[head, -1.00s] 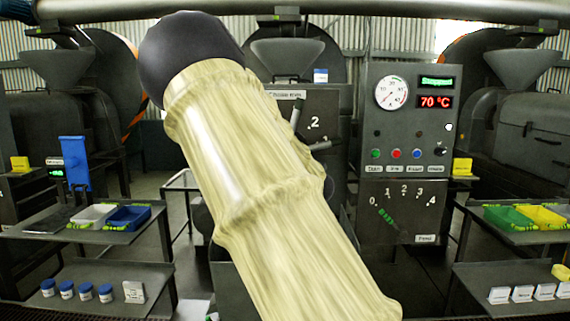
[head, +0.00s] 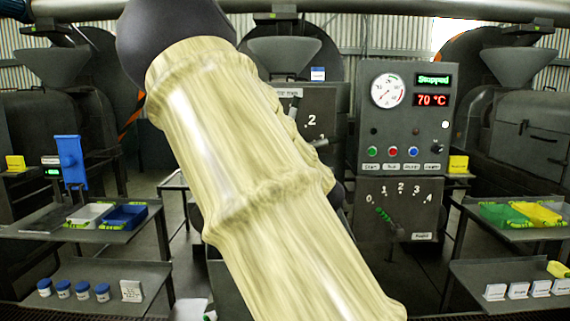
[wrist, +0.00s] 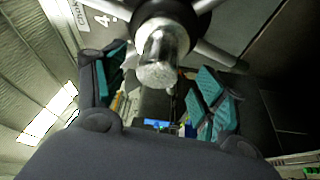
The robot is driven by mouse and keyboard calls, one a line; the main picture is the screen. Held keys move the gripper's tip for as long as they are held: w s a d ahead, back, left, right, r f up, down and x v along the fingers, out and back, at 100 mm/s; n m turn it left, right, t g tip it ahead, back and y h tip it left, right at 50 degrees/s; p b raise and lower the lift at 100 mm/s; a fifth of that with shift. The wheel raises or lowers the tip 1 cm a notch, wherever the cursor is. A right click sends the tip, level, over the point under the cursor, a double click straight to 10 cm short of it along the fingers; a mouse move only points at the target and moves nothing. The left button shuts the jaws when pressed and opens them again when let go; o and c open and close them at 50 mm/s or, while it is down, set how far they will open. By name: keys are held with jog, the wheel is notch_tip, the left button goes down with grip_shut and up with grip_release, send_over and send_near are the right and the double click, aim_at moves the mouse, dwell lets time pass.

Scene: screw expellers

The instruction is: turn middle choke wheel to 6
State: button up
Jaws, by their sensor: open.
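The middle choke wheel is mostly hidden behind my arm in the head view. In the wrist view the wheel's dark hub and spokes (wrist: 213,53) fill the top, with a bright metal rod end (wrist: 160,62) pointing toward the camera. My gripper (wrist: 157,88) is open, its teal-padded fingers on either side below the hub. The rod end lies between them in the picture; I cannot tell whether they touch it. A number 4 shows at the upper left.
A control box (head: 405,115) right of the wheel reads Stopped and 70 °C, with a 0 to 4 lever panel (head: 397,212) below. Side tables with trays (head: 125,217) stand left and right. Other dark machines (head: 535,130) flank the middle one.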

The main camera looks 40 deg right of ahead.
jog(key=v, duration=0.5)
jog(key=shift+s+a, duration=0.1)
jog(key=shift+s, duration=0.3)
jog(key=a+f+m+g, duration=0.2)
jog(key=f, duration=0.9)
jog(key=a+f+m+g, duration=0.1)
jog(key=a+f+g, duration=0.15)
jog(key=f, duration=0.75)
jog(key=s+a+f+m+g+y, duration=0.1)
jog(key=s+a+f, duration=0.15)
jog(key=f, duration=0.45)
jog(key=s+a+f+m+g, duration=0.1)
jog(key=a+f+g, duration=0.15)
jog(key=f, duration=0.55)
jog(key=s+a+f+m+y, duration=0.1)
jog(key=s+a+f+m, duration=0.1)
jog(key=a+f, duration=0.35)
jog(key=s+a+f+m+g+y, duration=0.1)
jog(key=s+a+f+m+g, duration=0.1)
jog(key=s+a+f, duration=0.5)
jog(key=s+a+f+m+g+y, duration=0.1)
jog(key=s+a+f+g, duration=0.3)
jog(key=s, duration=1)
jog(key=s+a+f+m+g+y, duration=0.2)
jog(key=s+a+f+m+g, duration=0.1)
jog(key=s+a+f, duration=0.7)
notch_tip(320, 180, down, 4)
jog(key=shift+s+a+g, duration=0.3)
jog(key=shift+a, duration=0.05)
